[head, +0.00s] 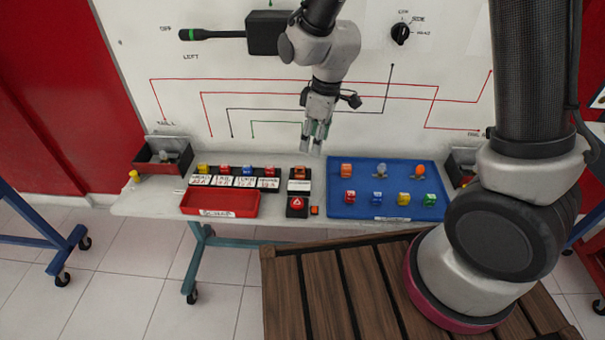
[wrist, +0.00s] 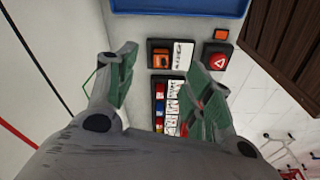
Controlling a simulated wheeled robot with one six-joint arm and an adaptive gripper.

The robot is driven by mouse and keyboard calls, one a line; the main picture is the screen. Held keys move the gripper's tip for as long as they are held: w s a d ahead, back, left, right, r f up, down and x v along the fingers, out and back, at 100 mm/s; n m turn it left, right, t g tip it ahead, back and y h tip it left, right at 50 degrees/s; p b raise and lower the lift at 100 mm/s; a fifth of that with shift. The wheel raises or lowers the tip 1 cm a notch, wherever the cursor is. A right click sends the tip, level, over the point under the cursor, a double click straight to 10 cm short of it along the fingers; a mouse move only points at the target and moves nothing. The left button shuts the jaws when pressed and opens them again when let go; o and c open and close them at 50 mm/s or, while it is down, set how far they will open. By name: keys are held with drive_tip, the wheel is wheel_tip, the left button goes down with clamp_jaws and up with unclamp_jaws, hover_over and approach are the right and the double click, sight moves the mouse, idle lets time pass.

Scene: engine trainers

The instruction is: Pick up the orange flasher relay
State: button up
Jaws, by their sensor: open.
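My gripper (head: 315,148) is open and empty, above the back of the table in the head view. In the wrist view its green-padded fingers (wrist: 163,60) are spread apart. An orange block (head: 299,172) sits in a black holder with a white label, just below and left of the fingertips. It also shows between the fingers in the wrist view (wrist: 159,54), apart from them. I cannot tell from looks alone which is the flasher relay.
A black unit with a red triangle button (head: 296,204) stands in front of the holder, with a small orange piece (head: 315,210) beside it. A row of labelled coloured blocks (head: 234,171) and an empty red tray (head: 220,203) are left. The wall panel (head: 225,110) rises close behind.

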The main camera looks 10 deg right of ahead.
sight(300, 169)
drive_tip(key=a+f, duration=0.2)
drive_tip(key=f, duration=0.1)
drive_tip(key=shift+w+a+n, duration=0.1)
drive_tip(key=shift+a+n, duration=0.2)
drive_tip(key=shift+n, duration=0.1)
drive_tip(key=f, duration=0.5)
drive_tip(key=a+f, duration=0.1)
drive_tip(key=f, duration=0.1)
drive_tip(key=shift+w+f, duration=0.2)
drive_tip(key=shift+w, duration=0.2)
drive_tip(key=shift+c, duration=0.2)
drive_tip(key=c, duration=1)
